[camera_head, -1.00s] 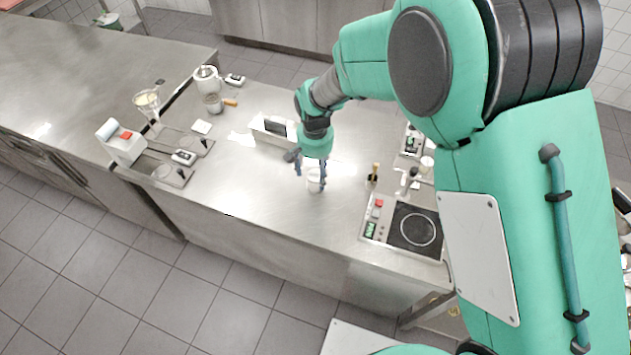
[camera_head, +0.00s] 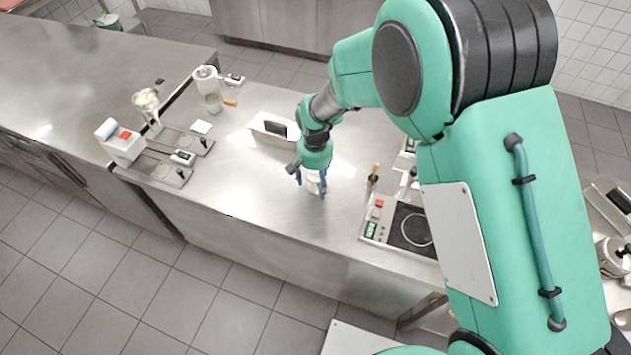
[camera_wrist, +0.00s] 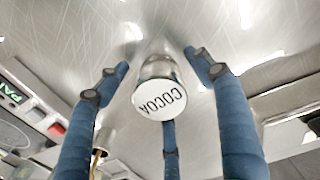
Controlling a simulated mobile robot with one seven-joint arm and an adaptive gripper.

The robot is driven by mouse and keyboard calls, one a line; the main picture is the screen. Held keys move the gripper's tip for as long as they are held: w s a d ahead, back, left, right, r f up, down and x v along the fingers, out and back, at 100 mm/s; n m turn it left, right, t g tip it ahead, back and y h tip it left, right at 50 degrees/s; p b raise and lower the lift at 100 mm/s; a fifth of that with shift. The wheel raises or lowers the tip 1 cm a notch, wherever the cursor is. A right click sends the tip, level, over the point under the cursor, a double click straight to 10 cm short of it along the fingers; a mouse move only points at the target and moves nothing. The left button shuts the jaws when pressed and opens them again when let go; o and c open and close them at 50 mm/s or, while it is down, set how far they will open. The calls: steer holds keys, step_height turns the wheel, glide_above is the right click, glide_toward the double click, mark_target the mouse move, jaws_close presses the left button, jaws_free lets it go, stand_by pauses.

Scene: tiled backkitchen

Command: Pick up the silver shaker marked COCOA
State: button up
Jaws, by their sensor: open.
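The silver shaker (camera_wrist: 157,69) stands on the steel counter, its white top marked COCOA facing the wrist camera. In the head view the shaker (camera_head: 313,186) shows pale between my fingers and is partly hidden by them. My gripper (camera_head: 312,190) is low over the counter, around the shaker. In the wrist view its blue fingers (camera_wrist: 160,85) are spread on both sides of the shaker, with a third finger below it in the picture. Gaps show between the side fingers and the shaker. The gripper is open and holds nothing.
A hot plate (camera_head: 405,229) with a red button is to the right, with a dark-topped bottle (camera_head: 373,174) close by. A white holder (camera_head: 268,127) stands behind the gripper. A scale and jugs are at the left. The counter's front is clear.

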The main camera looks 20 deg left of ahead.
mark_target(316, 176)
steer(key=shift+c, duration=0.5)
steer(key=c, duration=1.3)
steer(key=shift+o, duration=0.2)
steer(key=shift+r, duration=0.1)
steer(key=shift+r, duration=0.85)
steer(key=shift+s+d+r+p, duration=0.1)
steer(key=shift+r+p, duration=0.05)
steer(key=shift+r, duration=0.35)
steer(key=shift+s+d+r+p, duration=0.1)
steer(key=shift+r+p, duration=0.05)
steer(key=shift+r, duration=0.3)
steer(key=s+d, duration=0.3)
steer(key=s, duration=0.1)
steer(key=s+d+r, duration=0.1)
steer(key=s+d, duration=0.2)
steer(key=s, duration=0.1)
steer(key=s+d+p, duration=0.1)
steer(key=s+d, duration=0.2)
steer(key=s, duration=0.1)
steer(key=shift+s+d+r, duration=0.15)
steer(key=shift+d, duration=0.05)
